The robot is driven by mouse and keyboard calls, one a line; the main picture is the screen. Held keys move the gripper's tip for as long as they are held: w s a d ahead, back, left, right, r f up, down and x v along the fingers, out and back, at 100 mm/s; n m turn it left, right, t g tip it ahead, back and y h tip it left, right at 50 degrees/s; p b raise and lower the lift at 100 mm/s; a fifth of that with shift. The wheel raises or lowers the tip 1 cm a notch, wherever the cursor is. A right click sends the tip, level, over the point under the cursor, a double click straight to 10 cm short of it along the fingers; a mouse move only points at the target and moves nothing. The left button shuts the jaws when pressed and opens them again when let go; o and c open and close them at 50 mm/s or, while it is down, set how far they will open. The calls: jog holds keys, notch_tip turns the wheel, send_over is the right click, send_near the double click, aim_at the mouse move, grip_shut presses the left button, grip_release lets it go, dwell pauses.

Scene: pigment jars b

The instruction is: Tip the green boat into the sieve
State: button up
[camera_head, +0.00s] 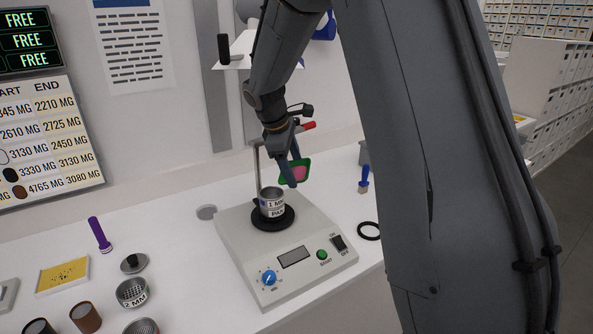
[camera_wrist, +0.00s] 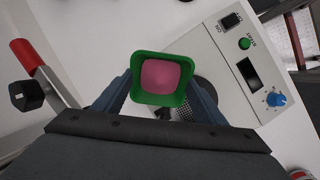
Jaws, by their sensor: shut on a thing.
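The green boat (camera_head: 286,178) is a small green dish with pink powder inside. My gripper (camera_head: 291,171) is shut on it and holds it above and just behind the sieve. In the wrist view the boat (camera_wrist: 146,96) is between the two fingers of my gripper (camera_wrist: 158,98), with the pink powder lying in it. The sieve (camera_head: 271,195) is a metal cup marked 1 MM, standing on a cup labelled PAN on the shaker's round black plate. In the wrist view a bit of the sieve's mesh (camera_wrist: 184,112) shows below the boat; the rest is hidden.
The white shaker (camera_head: 255,262) has a blue knob, a display and buttons. A post with a red-handled clamp stands behind it.

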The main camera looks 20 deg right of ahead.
aim_at(282, 183)
jog(key=shift+s+a+r+h+b, duration=0.1)
jog(key=shift+a+r+h+b, duration=0.1)
jog(key=shift+a+h+b, duration=0.45)
jog(key=shift+s+a+r+h+b, duration=0.1)
jog(key=shift+a+r+h+b, duration=0.1)
jog(key=shift+a+h+b, duration=0.45)
jog(key=shift+s+a+r+t+h+b, duration=0.1)
jog(key=shift+a+r+t+h+b, duration=0.15)
jog(key=shift+h+b, duration=0.5)
jog(key=shift+s+a+r+t+h+b, duration=0.15)
jog(key=shift+a+t+h+b, duration=0.2)
jog(key=shift+b, duration=0.65)
jog(key=s+a+n+t+h+b, duration=0.1)
jog(key=a+t+h+b, duration=0.2)
jog(key=h, duration=0.9)
jog(key=shift+a+f+b, duration=0.4)
jog(key=shift+a+b, duration=1.2)
jog(key=shift+b, duration=1)
jog(key=shift+s, duration=0.1)
